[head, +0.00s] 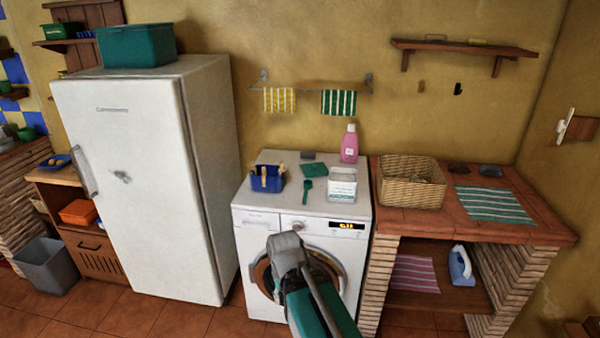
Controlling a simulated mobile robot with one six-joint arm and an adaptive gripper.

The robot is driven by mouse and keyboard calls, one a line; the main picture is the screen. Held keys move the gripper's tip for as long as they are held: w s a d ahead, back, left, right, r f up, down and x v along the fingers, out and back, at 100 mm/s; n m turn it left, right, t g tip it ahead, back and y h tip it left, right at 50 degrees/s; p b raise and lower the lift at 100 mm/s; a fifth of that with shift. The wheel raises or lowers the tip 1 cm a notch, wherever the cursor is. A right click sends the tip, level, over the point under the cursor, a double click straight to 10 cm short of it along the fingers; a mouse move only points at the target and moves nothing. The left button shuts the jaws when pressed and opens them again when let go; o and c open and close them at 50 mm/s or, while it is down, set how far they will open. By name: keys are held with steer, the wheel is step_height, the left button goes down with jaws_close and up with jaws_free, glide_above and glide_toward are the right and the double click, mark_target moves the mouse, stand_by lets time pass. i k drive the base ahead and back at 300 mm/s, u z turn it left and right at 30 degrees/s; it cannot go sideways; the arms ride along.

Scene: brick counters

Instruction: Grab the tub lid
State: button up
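A white tub with a printed label (342,190) stands on the right front of the washing machine top (285,205). Its pale top face looks like a lid, but I cannot tell whether it is a separate piece. A flat dark green square (314,170) lies just left of the tub; I cannot tell if it is a cloth or a lid. A green scoop (306,189) lies in front of it. My gripper (284,242) is in front of the washing machine, below its top and apart from the tub. Its fingers are not clearly visible.
A blue peg basket (267,178) and a pink bottle (349,145) share the machine top. A wicker basket (410,183) stands on the tiled counter (455,228) at right. The white fridge (150,180) rises at left, with a green bin (136,46) on top.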

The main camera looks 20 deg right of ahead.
mark_target(318, 169)
steer(key=u, duration=1.3)
steer(key=i, duration=2.6)
steer(key=z, duration=0.45)
